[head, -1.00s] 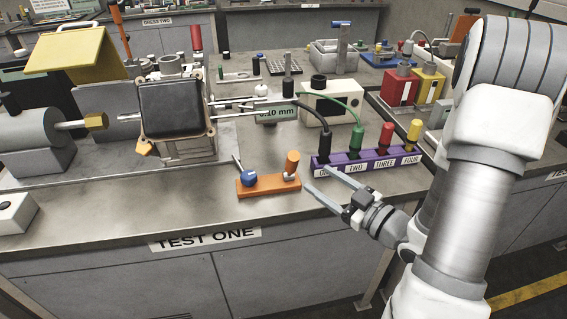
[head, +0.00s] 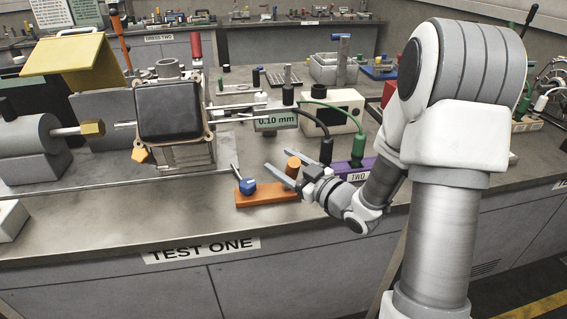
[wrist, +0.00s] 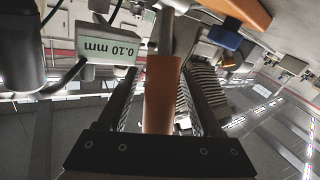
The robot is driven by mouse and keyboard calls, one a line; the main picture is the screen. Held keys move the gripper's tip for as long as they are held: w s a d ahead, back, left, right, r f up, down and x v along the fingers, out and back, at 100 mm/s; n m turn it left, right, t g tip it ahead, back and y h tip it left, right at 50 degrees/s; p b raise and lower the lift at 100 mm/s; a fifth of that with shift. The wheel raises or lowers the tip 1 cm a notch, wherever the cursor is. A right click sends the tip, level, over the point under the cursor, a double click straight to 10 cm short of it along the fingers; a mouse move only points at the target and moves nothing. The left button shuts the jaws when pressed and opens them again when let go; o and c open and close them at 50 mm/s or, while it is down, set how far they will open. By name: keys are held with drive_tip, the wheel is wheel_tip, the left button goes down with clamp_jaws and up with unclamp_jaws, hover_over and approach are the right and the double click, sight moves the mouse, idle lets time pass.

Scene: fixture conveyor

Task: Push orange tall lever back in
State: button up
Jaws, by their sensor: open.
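The orange tall lever (head: 292,166) is a cylinder standing at the right end of an orange base plate (head: 268,197) on the bench. Next to it on the same plate is a blue knob (head: 247,187) with a thin metal rod. My gripper (head: 277,160) is at the lever, reaching in from the right with its fingers apart. In the wrist view the orange lever (wrist: 162,95) lies between the two open fingers, with a gap visible on each side. The lever's foot is partly hidden by the near finger in the head view.
A purple block (head: 362,172) with a green plug stands just right, partly behind my arm. Behind are a 0.10 mm display (head: 275,121) and a cream box (head: 330,108) with cables. A black-faced fixture (head: 168,110) stands left. Bench front is clear.

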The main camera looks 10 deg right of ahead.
drive_tip(key=shift+w, duration=0.1)
clamp_jaws()
idle(0.3)
idle(1.1)
